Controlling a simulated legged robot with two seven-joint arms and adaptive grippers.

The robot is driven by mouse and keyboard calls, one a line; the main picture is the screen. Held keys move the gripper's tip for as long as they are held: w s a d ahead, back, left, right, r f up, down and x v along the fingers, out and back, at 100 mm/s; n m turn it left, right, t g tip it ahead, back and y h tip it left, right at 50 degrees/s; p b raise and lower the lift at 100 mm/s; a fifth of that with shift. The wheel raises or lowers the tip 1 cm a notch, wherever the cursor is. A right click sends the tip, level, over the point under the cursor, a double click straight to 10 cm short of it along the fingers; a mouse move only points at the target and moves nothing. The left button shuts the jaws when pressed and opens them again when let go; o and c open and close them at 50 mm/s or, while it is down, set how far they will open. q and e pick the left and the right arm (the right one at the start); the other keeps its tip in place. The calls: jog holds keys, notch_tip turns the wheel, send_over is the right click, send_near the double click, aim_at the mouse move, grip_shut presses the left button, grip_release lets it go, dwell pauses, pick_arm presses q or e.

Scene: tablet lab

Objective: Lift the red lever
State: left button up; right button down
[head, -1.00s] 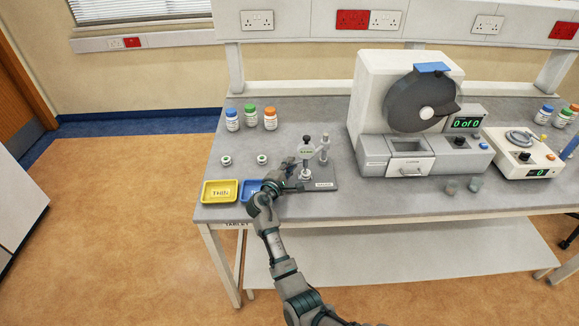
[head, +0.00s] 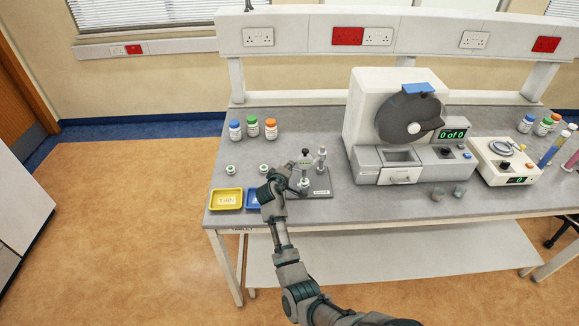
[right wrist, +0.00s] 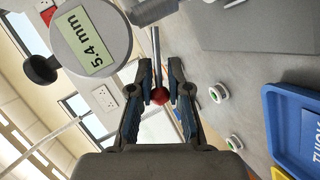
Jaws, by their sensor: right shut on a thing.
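The red lever shows in the right wrist view as a red ball knob (right wrist: 159,96) on a thin metal rod. The knob sits between the two fingers of my right gripper (right wrist: 160,88), which is shut on it. In the head view my right gripper (head: 289,176) is at the left side of the small thickness gauge stand (head: 318,192), and it hides the lever there. The gauge's round display (right wrist: 90,38) reads 5.4 mm in the right wrist view. My left gripper is not in view.
A yellow tray (head: 225,198) and a blue tray (head: 252,205) lie left of the gauge. Two small white discs sit behind them. Several capped bottles (head: 253,127) stand further back. A large white machine (head: 365,103) stands to the right.

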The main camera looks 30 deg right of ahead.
jog(key=shift+r+p, duration=0.2)
jog(key=shift+p, duration=0.2)
jog(key=c, duration=1.1)
grip_release()
jog(key=shift+m, duration=0.3)
